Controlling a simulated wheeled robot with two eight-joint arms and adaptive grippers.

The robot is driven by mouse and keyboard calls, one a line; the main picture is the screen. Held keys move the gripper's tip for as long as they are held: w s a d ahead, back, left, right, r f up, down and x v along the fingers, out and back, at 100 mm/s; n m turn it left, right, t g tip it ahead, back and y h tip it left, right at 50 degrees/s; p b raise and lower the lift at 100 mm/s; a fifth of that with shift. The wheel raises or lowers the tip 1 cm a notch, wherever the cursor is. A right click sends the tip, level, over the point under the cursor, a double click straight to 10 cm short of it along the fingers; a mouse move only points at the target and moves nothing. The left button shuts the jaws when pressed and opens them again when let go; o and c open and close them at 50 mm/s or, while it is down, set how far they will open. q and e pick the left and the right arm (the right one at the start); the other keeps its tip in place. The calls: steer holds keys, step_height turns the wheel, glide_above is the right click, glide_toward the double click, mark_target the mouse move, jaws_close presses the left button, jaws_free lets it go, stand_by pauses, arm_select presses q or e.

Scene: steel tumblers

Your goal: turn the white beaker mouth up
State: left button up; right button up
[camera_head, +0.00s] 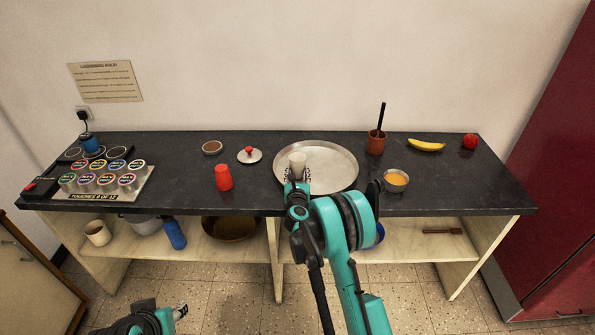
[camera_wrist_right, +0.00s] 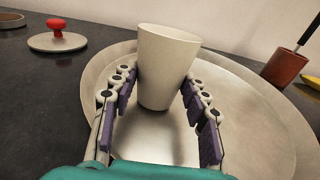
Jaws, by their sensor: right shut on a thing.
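The white beaker (camera_head: 298,159) is at the round steel tray (camera_head: 335,180), over its left part. In the right wrist view the beaker (camera_wrist_right: 165,60) stands nearly upright with a slight tilt, its wider end up and its narrower end down. I cannot tell whether its base touches the tray. My right gripper (camera_head: 298,175) is shut on the beaker, with a finger on each side of it; the fingers also show in the right wrist view (camera_wrist_right: 160,88). My left gripper (camera_head: 181,312) is low at the front left, away from the counter; its fingers are too small to read.
A red tumbler (camera_head: 223,177) and a lid with a red knob (camera_head: 249,155) stand left of the tray. A brown pot (camera_head: 376,142), a bowl of yellow food (camera_head: 396,181), a banana (camera_head: 426,145) and a red apple (camera_head: 470,142) are to the right.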

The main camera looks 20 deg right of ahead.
steer(key=o, duration=2.3)
step_height(320, 180, up, 12)
steer(key=p, duration=0.6)
steer(key=shift+r+p, duration=0.2)
steer(key=shift+p, duration=0.2)
